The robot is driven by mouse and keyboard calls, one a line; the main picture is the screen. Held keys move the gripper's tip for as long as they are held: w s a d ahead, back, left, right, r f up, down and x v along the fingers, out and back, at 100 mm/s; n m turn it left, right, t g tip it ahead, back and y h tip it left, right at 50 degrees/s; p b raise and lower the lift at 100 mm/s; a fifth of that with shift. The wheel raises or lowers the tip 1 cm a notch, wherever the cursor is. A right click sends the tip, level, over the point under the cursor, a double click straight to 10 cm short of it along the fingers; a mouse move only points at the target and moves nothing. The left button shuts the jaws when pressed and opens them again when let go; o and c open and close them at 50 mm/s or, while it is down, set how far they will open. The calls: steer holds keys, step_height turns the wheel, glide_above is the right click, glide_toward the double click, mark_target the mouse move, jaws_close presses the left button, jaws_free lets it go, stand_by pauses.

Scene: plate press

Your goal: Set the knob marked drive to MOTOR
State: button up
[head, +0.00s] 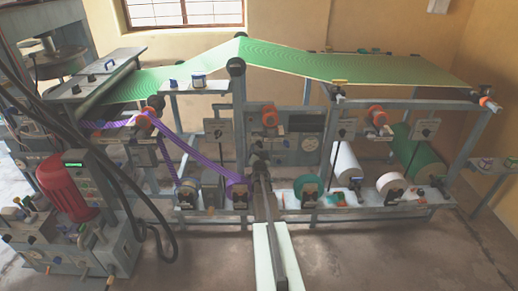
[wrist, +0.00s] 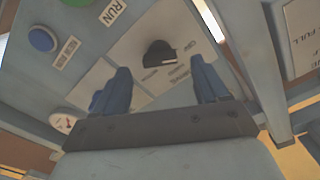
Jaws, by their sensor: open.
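In the wrist view a black knob (wrist: 160,54) sits on a white label plate on a grey panel. Small print surrounds it, with a word under it that looks like MOTOR; I cannot read its pointer setting for sure. My gripper (wrist: 163,80) is open, its two blue fingers apart with the knob between and just beyond them, not visibly touching. In the head view my arm reaches in from the bottom centre and my gripper (head: 260,160) is small and dark before the machine's middle; the knob cannot be made out there.
In the wrist view a green button (wrist: 113,11) marked RUN and a blue button (wrist: 42,38) sit on the panel, with a small white dial (wrist: 63,122) at left. A grey post (wrist: 228,42) stands right of the knob. In the head view a red motor (head: 68,187) stands at left.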

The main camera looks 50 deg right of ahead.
mark_target(259, 145)
steer(key=shift+x, duration=1.85)
steer(key=c, duration=1.1)
